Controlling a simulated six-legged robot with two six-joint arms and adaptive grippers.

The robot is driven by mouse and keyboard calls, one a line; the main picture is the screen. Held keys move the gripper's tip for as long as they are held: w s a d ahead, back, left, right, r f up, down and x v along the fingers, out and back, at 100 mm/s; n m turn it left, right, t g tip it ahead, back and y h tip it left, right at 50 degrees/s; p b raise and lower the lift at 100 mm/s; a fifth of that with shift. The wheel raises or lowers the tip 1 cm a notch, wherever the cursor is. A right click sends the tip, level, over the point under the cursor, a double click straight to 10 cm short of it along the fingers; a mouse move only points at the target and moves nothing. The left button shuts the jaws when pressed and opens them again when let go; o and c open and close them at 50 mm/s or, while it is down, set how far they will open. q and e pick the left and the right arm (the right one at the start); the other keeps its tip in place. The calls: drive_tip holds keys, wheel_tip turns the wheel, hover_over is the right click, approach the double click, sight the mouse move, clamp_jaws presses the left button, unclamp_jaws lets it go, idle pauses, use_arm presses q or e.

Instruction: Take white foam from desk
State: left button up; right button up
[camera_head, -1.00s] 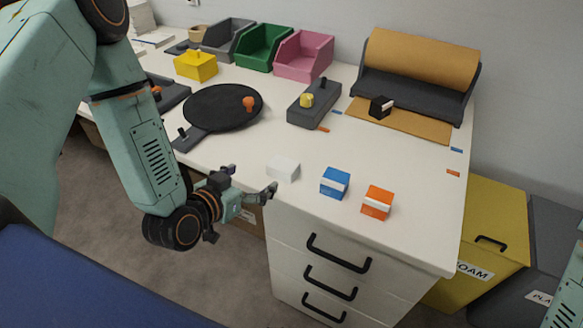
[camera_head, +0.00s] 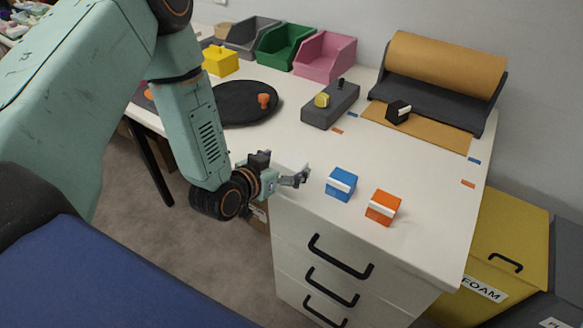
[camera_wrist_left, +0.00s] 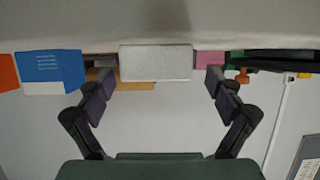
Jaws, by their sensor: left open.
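The white foam (camera_wrist_left: 156,62) is a small pale block. In the left wrist view it stands straight ahead, centred between the two fingertips. In the head view it is hidden behind my left gripper (camera_head: 287,174), which is at the near edge of the white desk (camera_head: 420,165). In the left wrist view the fingers of the left gripper (camera_wrist_left: 160,88) are spread wide, with a gap between each and the foam. I cannot tell whether they reach around it. My right gripper is not in view.
A blue box (camera_head: 341,183) and an orange box (camera_head: 382,207) stand right of the gripper. Behind are a black round plate (camera_head: 243,103), a grey block (camera_head: 330,104) and a brown paper roll (camera_head: 445,63). Black drawer handles (camera_head: 340,257) stick out below the desk top.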

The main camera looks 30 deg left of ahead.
use_arm(q)
drive_tip(key=shift+w+d+f, duration=0.1)
drive_tip(key=shift+w+f, duration=0.2)
drive_tip(key=shift+w, duration=0.2)
drive_tip(key=shift+w+d, duration=0.25)
drive_tip(key=shift+a, duration=0.15)
drive_tip(key=c, duration=0.8)
drive_tip(key=shift+c, duration=0.6)
